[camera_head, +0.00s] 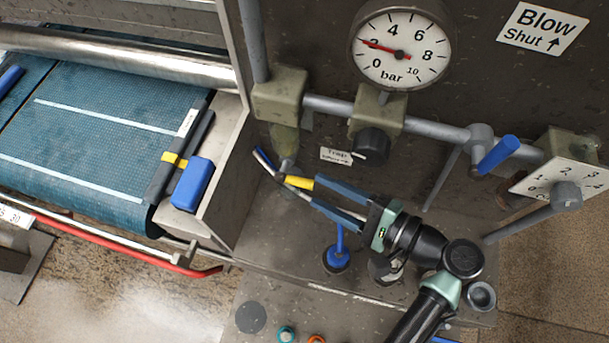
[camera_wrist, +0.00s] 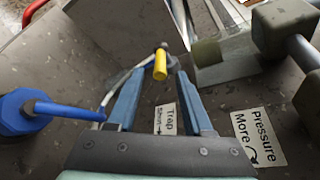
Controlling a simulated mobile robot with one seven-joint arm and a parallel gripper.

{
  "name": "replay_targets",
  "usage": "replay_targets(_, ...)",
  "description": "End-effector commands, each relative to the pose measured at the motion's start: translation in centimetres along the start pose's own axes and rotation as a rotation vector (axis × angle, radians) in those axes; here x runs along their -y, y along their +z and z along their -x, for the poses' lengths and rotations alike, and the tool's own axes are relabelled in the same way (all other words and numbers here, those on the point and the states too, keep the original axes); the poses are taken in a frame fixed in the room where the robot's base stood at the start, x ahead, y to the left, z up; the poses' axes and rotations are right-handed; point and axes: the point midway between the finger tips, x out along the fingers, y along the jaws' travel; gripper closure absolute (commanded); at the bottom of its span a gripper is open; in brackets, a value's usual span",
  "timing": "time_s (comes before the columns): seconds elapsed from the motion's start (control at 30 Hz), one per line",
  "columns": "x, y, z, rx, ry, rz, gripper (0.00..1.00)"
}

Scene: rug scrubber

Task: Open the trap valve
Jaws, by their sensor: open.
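The trap valve's yellow handle (camera_head: 299,182) sits on a thin metal lever below an olive pipe block (camera_head: 278,95). The "Trap" label (camera_head: 336,156) is on the wall to its right. My gripper (camera_head: 316,192) is open, with its blue fingers pointing left at the handle. In the wrist view the yellow handle (camera_wrist: 160,65) shows between the fingertips of my gripper (camera_wrist: 161,73), with gaps on both sides. Contact cannot be told. The "Trap Shut" label (camera_wrist: 167,120), with an arrow, shows between the fingers.
A pressure gauge (camera_head: 402,45) reads about 2 bar above a black knob (camera_head: 371,146). A blue-handled lever (camera_head: 498,154) and a numbered dial (camera_head: 560,182) are to the right. A blue upright lever (camera_head: 340,241) stands below my fingers. The blue belt (camera_head: 100,125) lies left.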

Motion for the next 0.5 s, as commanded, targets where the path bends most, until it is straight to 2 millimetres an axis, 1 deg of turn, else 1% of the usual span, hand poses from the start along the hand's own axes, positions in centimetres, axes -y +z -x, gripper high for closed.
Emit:
replay_targets(0.03, 0.0, 0.1, -1.0, 0.004, 0.002, -0.001, 0.49)
replay_targets(0.1, 0.1, 0.1, -2.3, 0.003, 0.002, 0.000, 0.49)
replay_targets(0.2, 0.0, 0.0, -3.6, 0.001, 0.002, 0.001, 0.49)
replay_targets(0.33, 0.0, 0.0, -4.7, 0.000, 0.002, 0.001, 0.49)
replay_targets(0.5, 0.0, 0.0, -5.1, -0.001, 0.001, 0.002, 0.49)
